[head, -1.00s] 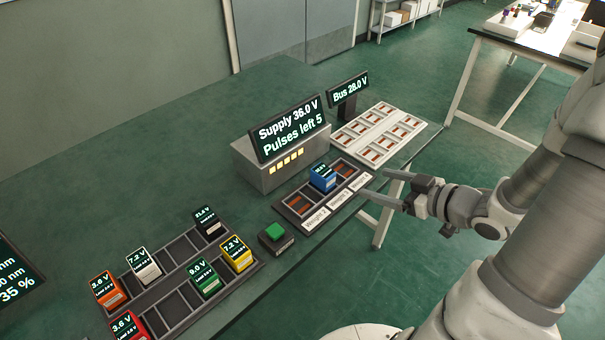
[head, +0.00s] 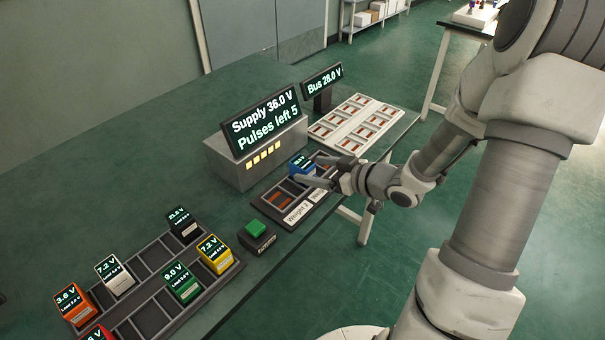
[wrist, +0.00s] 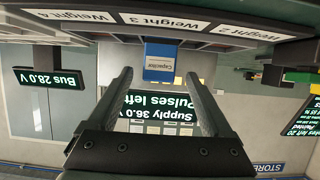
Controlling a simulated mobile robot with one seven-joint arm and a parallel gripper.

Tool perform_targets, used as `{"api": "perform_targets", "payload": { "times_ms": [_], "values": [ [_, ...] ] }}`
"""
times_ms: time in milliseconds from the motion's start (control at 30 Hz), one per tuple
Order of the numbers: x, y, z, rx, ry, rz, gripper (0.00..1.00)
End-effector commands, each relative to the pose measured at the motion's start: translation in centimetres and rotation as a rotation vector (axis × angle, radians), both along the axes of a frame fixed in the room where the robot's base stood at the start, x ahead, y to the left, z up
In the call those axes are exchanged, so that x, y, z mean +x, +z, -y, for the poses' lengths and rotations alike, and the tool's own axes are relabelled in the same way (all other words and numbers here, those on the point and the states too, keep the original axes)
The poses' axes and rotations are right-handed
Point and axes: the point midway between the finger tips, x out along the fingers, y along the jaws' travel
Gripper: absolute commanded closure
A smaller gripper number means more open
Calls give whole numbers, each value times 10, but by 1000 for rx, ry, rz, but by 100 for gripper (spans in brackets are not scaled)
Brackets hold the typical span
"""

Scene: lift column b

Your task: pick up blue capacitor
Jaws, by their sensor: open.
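The blue capacitor (head: 301,165) sits upright in a slot of the dark weight tray (head: 270,209), with a small lit voltage display on top. In the wrist view the blue capacitor (wrist: 160,63) shows its face and a "Capacitor" label, just past the fingertips and roughly centred between them. My gripper (head: 318,170) is open at the capacitor, and its fingers partly cover the tray in the head view. In the wrist view my gripper (wrist: 158,75) has both fingers apart with nothing held. Whether a finger touches the capacitor I cannot tell.
The grey supply box (head: 227,168) with its screen stands behind the tray. The Bus display (head: 322,83) and a white slotted tray (head: 380,108) lie beyond. A green button (head: 256,229) and a rack (head: 148,325) of coloured capacitors are to the left.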

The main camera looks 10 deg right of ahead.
Motion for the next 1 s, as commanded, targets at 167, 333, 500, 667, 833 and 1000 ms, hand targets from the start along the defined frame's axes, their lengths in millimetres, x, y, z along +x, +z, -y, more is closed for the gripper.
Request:
{"api": "perform_targets", "payload": {
  "times_ms": [167, 333, 500, 667, 833, 1000],
  "values": [
    [18, -22, -12, 1, 2, 0, 15],
    [32, -26, -21, 0, 1, 0, 15],
    [34, -25, -23, 0, 0, 0, 15],
    [34, -25, -23, 0, 0, 0, 26],
    [34, -25, -23, 0, 0, 0, 56],
    [34, -25, -23, 0, 0, 0, 87]
  ]
}}
